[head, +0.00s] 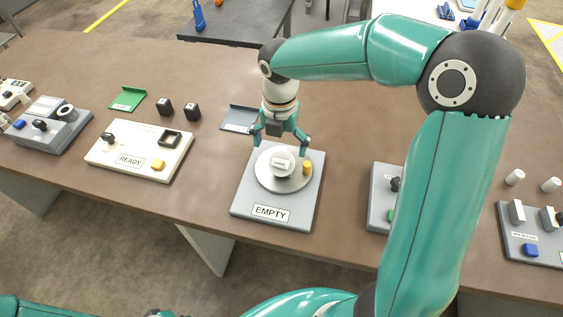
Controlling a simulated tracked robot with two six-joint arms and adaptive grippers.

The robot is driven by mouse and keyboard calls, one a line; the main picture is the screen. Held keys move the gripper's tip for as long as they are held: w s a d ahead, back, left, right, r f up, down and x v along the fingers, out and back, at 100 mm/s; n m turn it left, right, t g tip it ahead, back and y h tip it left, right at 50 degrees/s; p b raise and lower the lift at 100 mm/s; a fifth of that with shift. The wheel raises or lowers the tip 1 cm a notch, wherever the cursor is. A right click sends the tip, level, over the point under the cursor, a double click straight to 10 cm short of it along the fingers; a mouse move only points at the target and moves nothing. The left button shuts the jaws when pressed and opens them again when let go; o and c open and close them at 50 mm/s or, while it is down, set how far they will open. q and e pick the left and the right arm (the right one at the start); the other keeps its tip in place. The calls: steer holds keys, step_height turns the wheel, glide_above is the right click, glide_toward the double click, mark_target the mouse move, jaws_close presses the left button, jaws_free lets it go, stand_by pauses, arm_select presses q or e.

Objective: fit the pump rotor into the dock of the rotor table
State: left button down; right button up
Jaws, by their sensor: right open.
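The rotor table is a grey base (248,193) labelled EMPTY, with a round silver disc (265,180) on top. A small white round piece (281,168) with a label sits near the middle of the disc; I cannot tell for sure whether it is the pump rotor or part of the dock. A yellow peg (307,168) stands at the disc's right edge. My right gripper (281,148) is open above the disc's far side, fingers spread either side of the white piece, apparently holding nothing. My left arm shows only as slivers at the bottom left edge; its gripper cannot be made out.
A blue-grey tray (238,120) lies behind the rotor table. Right, a grey panel (381,205) is partly hidden by my arm.

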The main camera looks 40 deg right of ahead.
mark_target(282, 159)
steer(key=shift+s+d+f, duration=0.1)
steer(key=shift+f, duration=1.35)
steer(key=shift+s+d+f, duration=0.1)
steer(key=shift+f, duration=1.3)
steer(key=shift+s+a, duration=0.1)
steer(key=c, duration=1.2)
steer(key=shift+c, duration=1.1)
steer(key=shift+r, duration=0.1)
